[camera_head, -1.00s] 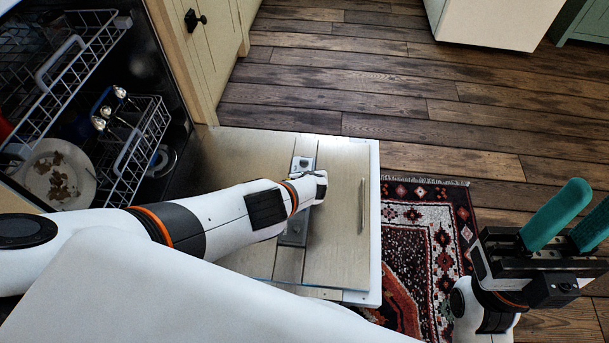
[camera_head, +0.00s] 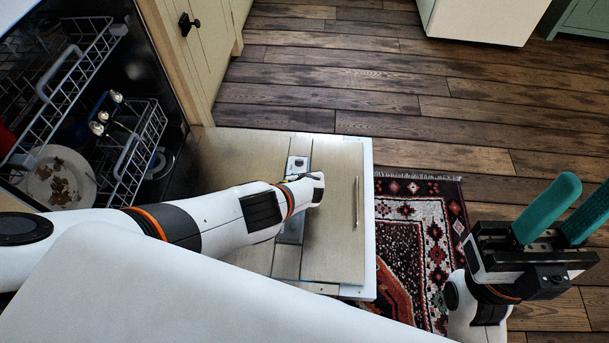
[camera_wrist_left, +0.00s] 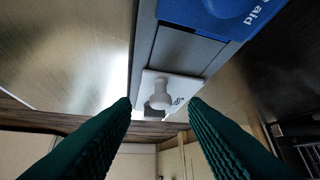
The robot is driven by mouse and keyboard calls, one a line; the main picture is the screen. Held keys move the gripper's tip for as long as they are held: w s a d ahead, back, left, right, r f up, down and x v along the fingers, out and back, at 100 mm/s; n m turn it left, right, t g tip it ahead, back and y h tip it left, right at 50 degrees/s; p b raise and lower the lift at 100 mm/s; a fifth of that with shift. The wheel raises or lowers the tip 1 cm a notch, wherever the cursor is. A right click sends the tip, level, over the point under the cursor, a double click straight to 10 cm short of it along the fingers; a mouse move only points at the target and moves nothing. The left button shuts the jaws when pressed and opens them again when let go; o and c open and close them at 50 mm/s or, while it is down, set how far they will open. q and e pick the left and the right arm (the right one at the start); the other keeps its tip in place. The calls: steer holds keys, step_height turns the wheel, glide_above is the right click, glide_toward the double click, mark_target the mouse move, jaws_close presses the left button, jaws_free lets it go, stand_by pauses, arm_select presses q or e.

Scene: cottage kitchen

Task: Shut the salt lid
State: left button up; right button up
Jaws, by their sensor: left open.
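The salt lid (camera_wrist_left: 172,90) is a small white flap with a rounded knob and partly readable lettering, seen in the left wrist view. It sits at the end of a grey dispenser strip, beside a blue part (camera_wrist_left: 222,12) marked "aid". I cannot tell how far the lid is open. My left gripper (camera_wrist_left: 160,104) is open, its teal fingers on either side of the view below the lid, with nothing between them. In the head view my left arm reaches over the dishwasher door (camera_head: 338,220) and partly hides the dispenser strip (camera_head: 298,165). My right gripper (camera_head: 566,212) is open and empty at the right.
The dishwasher's racks (camera_head: 140,150) hold dishes, including a soiled plate (camera_head: 60,178), at the left. A cream cabinet (camera_head: 200,50) stands behind the lowered door. A patterned rug (camera_head: 425,225) lies right of it. The wooden floor (camera_head: 400,100) beyond is clear.

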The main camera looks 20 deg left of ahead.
arm_select(q)
steer(key=p+v, duration=0.1)
steer(key=v, duration=0.1)
steer(key=shift+s+r, duration=0.1)
steer(key=shift+r, duration=0.2)
steer(key=p+v, duration=0.2)
steer(key=shift+d+p, duration=0.1)
steer(key=shift+p, duration=0.3)
arm_select(e)
steer(key=w+a+f+g+h, duration=0.2)
steer(key=w+f+g+h, duration=0.2)
steer(key=w+f+g, duration=0.75)
arm_select(q)
steer(key=shift+p+v, duration=2.25)
steer(key=shift+p, duration=0.05)
arm_select(e)
steer(key=s+d+f+g+h, duration=0.2)
steer(key=s+f+g, duration=0.2)
steer(key=f+g, duration=0.3)
steer(key=s+d+f+g+h, duration=0.1)
steer(key=s+d+f+g, duration=0.2)
steer(key=f+g, duration=0.4)
steer(key=shift+s+d+f+h, duration=0.2)
steer(key=shift+s+h, duration=0.2)
steer(key=shift+s, duration=0.3)
arm_select(q)
steer(key=shift+s+d+f, duration=0.1)
